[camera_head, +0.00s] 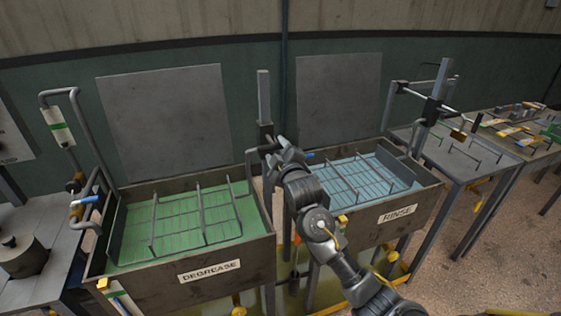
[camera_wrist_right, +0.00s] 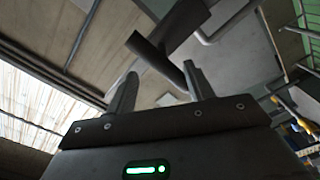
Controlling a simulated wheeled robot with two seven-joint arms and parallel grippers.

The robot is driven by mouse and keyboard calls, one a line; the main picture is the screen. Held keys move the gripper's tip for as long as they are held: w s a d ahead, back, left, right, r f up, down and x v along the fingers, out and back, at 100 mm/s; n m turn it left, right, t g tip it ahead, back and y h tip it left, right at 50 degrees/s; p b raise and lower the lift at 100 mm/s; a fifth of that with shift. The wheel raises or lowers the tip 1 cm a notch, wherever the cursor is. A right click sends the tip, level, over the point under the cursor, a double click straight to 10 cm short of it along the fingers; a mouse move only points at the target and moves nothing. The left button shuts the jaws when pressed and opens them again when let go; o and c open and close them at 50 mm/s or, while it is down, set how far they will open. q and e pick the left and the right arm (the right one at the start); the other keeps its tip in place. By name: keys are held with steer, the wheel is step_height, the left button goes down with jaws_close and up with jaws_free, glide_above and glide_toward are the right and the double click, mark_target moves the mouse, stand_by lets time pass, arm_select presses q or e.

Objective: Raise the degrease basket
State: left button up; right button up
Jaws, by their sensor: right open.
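The degrease basket (camera_head: 203,216) is a grey wire frame sitting low in the green liquid of the tank labelled DEGREASE (camera_head: 209,270). A grey upright post (camera_head: 264,97) with a dark carriage stands at this tank's back right corner. My right gripper (camera_head: 271,157) is at the carriage, above the gap between the two tanks. In the right wrist view its two fingers (camera_wrist_right: 158,88) are apart, with a dark bar (camera_wrist_right: 150,50) beyond and between their tips. I cannot tell whether they touch it. My left gripper is not in view.
The RINSE tank (camera_head: 397,213) with blue liquid and its own basket (camera_head: 362,180) stands to the right, close to my right arm. A second post (camera_head: 434,100) rises behind it. Pipes with a blue-handled valve (camera_head: 86,200) stand at the left. Tables (camera_head: 470,157) are at the far right.

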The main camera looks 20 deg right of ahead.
steer(key=shift+s+b, duration=0.35)
steer(key=shift+s, duration=1.6)
